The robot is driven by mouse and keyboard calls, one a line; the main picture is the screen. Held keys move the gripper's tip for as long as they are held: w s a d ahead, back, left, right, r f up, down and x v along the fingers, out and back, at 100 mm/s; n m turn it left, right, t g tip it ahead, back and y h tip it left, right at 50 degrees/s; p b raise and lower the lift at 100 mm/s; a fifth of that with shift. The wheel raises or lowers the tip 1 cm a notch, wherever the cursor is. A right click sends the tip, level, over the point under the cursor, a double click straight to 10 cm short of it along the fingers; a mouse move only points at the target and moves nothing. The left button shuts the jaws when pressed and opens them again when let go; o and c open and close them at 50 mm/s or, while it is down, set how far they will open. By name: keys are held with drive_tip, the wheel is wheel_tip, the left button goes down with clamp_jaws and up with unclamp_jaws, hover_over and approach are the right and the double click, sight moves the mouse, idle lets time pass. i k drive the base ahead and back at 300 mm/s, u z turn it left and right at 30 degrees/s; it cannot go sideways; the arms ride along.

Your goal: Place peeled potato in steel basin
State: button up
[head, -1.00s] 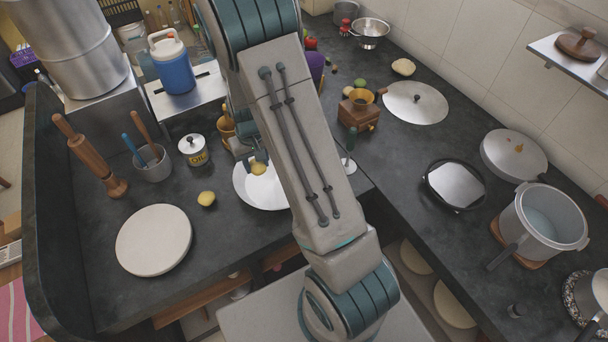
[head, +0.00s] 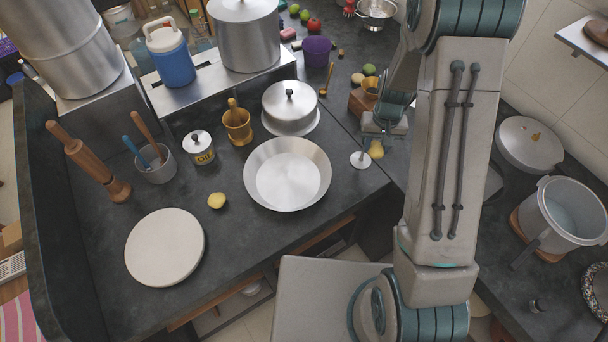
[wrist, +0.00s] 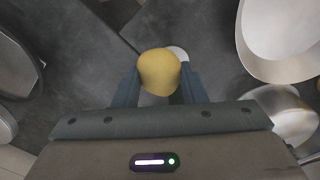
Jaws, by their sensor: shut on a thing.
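My gripper (wrist: 160,82) is shut on a smooth yellow peeled potato (wrist: 159,70), held between the two fingertips. In the head view the held potato (head: 376,149) hangs below my gripper (head: 380,133), to the right of the steel basin and apart from it. The wide, shallow steel basin (head: 287,178) stands on the dark counter and looks empty. In the wrist view part of the basin (wrist: 250,55) shows at the upper right. A second yellow potato (head: 217,201) lies on the counter left of the basin.
A small white-based stand (head: 360,160) is just left of the held potato. The counter in front of the basin is clear.

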sight(276, 185)
drive_tip(key=z, duration=0.05)
drive_tip(key=k, duration=0.35)
drive_tip(key=u, duration=0.95)
drive_tip(key=i, duration=0.5)
